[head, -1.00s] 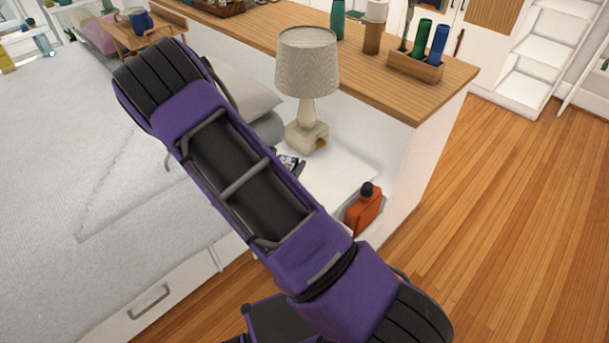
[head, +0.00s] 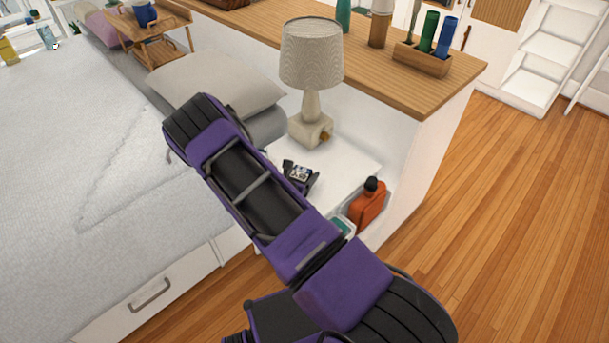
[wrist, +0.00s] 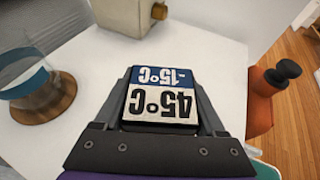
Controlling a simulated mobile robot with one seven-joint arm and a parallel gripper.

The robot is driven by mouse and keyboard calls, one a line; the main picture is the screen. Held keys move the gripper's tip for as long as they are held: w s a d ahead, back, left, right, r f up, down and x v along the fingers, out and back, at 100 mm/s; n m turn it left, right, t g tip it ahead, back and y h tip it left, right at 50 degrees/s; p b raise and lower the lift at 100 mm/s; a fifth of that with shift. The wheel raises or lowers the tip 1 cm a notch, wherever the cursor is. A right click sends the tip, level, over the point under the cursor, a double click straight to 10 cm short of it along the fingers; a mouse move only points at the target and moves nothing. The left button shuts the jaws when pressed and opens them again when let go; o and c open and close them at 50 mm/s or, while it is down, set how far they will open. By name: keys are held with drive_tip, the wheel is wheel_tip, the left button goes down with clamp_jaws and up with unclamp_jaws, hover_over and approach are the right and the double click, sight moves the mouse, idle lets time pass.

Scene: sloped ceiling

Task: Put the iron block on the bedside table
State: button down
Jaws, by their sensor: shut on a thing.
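The iron block (wrist: 160,92) is a small box with a blue and white top printed "-15°C" and "45°C". My gripper (wrist: 163,108) is shut on it, with a finger on either side. In the head view the block (head: 299,172) shows past my forearm, over the white top of the bedside table (head: 345,158). The table top (wrist: 75,125) also lies around and below it in the wrist view. I cannot tell whether the block touches the table. My arm hides the table's near left part in the head view.
A lamp (head: 312,60) stands at the table's back. A glass vessel with a wooden base (wrist: 38,85) is left of my gripper in the wrist view. An orange bottle (head: 368,203) is at the right, below the table top. Bare table top shows between lamp and block.

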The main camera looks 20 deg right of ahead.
drive_tip(key=shift+f, duration=0.15)
unclamp_jaws()
drive_tip(key=shift+f, duration=0.1)
drive_tip(key=shift+s+a+r, duration=0.1)
drive_tip(key=shift+a+r, duration=0.05)
drive_tip(key=shift+r, duration=0.1)
drive_tip(key=p+v, duration=0.1)
drive_tip(key=v, duration=1)
drive_tip(key=shift+s+a, duration=0.25)
drive_tip(key=shift+s, duration=0.05)
drive_tip(key=shift+w, duration=0.1)
